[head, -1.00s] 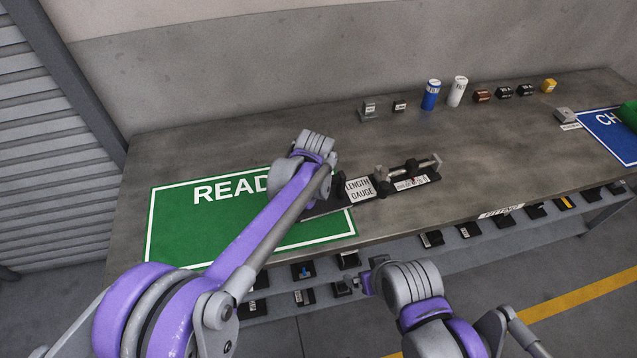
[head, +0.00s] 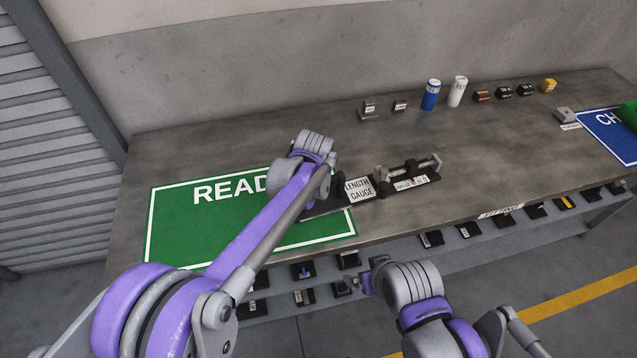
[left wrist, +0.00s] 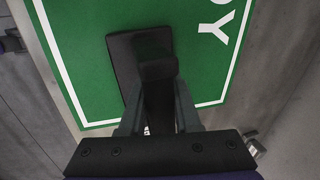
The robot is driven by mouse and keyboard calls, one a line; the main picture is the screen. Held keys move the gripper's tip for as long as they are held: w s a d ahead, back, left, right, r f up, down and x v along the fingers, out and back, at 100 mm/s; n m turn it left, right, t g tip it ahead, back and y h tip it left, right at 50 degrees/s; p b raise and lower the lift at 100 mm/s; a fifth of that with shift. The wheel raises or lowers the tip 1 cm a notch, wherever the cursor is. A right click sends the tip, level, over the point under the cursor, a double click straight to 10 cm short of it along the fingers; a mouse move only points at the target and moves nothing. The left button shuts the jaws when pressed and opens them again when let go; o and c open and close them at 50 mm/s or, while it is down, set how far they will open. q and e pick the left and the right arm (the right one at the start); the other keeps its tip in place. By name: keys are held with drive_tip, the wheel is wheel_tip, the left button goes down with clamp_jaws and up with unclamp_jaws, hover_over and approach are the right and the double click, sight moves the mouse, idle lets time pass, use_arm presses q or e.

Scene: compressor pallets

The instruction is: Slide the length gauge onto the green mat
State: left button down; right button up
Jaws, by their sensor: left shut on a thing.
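The length gauge is a long dark piece with a white "LENGTH GAUGE" label (head: 359,190). In the head view its left part lies over the right side of the green mat (head: 185,236), and its labelled end extends past the mat's right edge. In the left wrist view a dark plate and block of the gauge (left wrist: 126,62) lie over the green mat (left wrist: 88,45). My left gripper (left wrist: 157,112) is shut on the gauge there; in the head view my arm hides its fingers. My right gripper (head: 368,282) is in front of the bench edge, its jaws unclear.
A dark fixture with knobs and a label (head: 412,178) stands close to the gauge's right end. Small parts, a blue can (head: 431,95) and a white can (head: 457,92) line the back. A blue mat (head: 612,135) is at far right. A lower shelf holds several dark parts.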

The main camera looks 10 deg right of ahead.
use_arm(q)
drive_tip(key=a, duration=1.1)
drive_tip(key=shift+b, duration=0.35)
drive_tip(key=shift+s+a+f+b, duration=0.1)
drive_tip(key=shift+a+b, duration=0.05)
drive_tip(key=shift+a, duration=3.6)
drive_tip(key=shift+s+a+f+b, duration=0.1)
drive_tip(key=shift+a+b, duration=0.05)
drive_tip(key=shift+a, duration=3.6)
drive_tip(key=c, duration=0.5)
unclamp_jaws()
drive_tip(key=shift+w, duration=0.2)
drive_tip(key=shift+c, duration=0.2)
drive_tip(key=shift+r, duration=0.15)
drive_tip(key=v, duration=1.2)
drive_tip(key=s+a+f+n+t+p, duration=0.1)
drive_tip(key=s+f+n+p, duration=0.1)
drive_tip(key=s+n, duration=0.6)
drive_tip(key=s+a+f+n+t+p, duration=0.1)
drive_tip(key=s+f+n+p, duration=0.1)
drive_tip(key=s+n, duration=0.7)
drive_tip(key=s, duration=0.5)
drive_tip(key=shift+s+f, duration=0.25)
drive_tip(key=shift+f, duration=0.1)
